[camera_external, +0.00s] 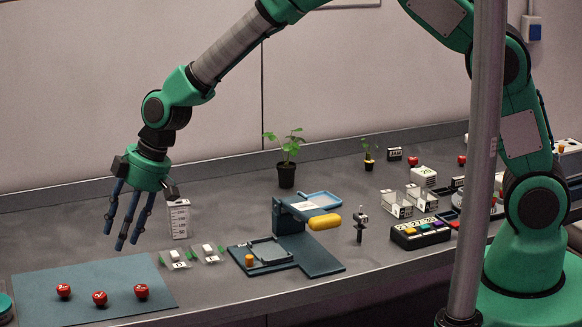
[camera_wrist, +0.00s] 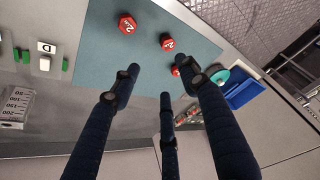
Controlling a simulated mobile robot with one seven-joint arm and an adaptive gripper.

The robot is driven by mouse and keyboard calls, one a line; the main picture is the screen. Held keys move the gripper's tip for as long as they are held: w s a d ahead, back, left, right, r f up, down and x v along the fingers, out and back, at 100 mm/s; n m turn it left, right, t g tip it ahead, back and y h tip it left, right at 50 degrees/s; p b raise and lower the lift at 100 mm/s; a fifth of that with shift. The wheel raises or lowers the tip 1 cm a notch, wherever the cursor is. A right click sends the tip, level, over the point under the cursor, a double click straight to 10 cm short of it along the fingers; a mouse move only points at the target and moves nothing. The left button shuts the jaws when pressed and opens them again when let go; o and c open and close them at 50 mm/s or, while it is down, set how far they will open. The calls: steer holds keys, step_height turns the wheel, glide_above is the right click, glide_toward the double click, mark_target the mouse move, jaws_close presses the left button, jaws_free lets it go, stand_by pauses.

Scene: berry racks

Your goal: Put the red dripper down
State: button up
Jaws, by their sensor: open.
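Three red drippers with white markings sit apart on the blue-grey mat (camera_external: 110,273) at the front left: a left one (camera_external: 64,290), a middle one (camera_external: 99,298) and a right one (camera_external: 141,291). In the wrist view, two show plainly, one at the top (camera_wrist: 127,24) and one near the centre (camera_wrist: 167,42); a third (camera_wrist: 176,71) is partly hidden by a finger. My gripper (camera_external: 126,232) hangs above the back of the mat, its dark fingers spread and pointing down. It is open and empty, and apart from the drippers. Its fingers fill much of the wrist view (camera_wrist: 160,78).
A white graduated box (camera_external: 178,219) stands right of my gripper. Small labelled holders (camera_external: 190,258) and a blue stand with a yellow cylinder (camera_external: 323,222) are further right. A potted plant (camera_external: 286,175) stands at the back. The mat behind the drippers is clear.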

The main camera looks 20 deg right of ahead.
steer(key=w+d+r+m+t, duration=0.1)
steer(key=w+d+r+m, duration=0.15)
steer(key=d+r, duration=0.65)
steer(key=w+d+r+m, duration=0.1)
steer(key=w+d+r, duration=0.4)
steer(key=d, duration=0.5)
steer(key=s+d+r+m+t+h, duration=0.1)
steer(key=d+r, duration=0.4)
steer(key=d, duration=0.4)
steer(key=s+d+r+m, duration=0.2)
steer(key=d+r, duration=0.4)
steer(key=d, duration=0.3)
steer(key=s+d+r+m+t+h, duration=0.1)
steer(key=s+d+r+m, duration=0.2)
steer(key=d, duration=0.6)
steer(key=s+d+r+m+t, duration=0.1)
steer(key=s+d+r, duration=0.1)
steer(key=s+d, duration=0.6)
steer(key=s+d+m+h, duration=0.2)
steer(key=s+d+m, duration=0.2)
steer(key=s+d, duration=0.7)
steer(key=d+f, duration=0.1)
steer(key=d, duration=0.2)
steer(key=shift+s+d+h, duration=0.2)
steer(key=shift+h, duration=0.1)
step_height(320, 180, down, 4)
steer(key=b, duration=0.4)
steer(key=shift+f, duration=0.15)
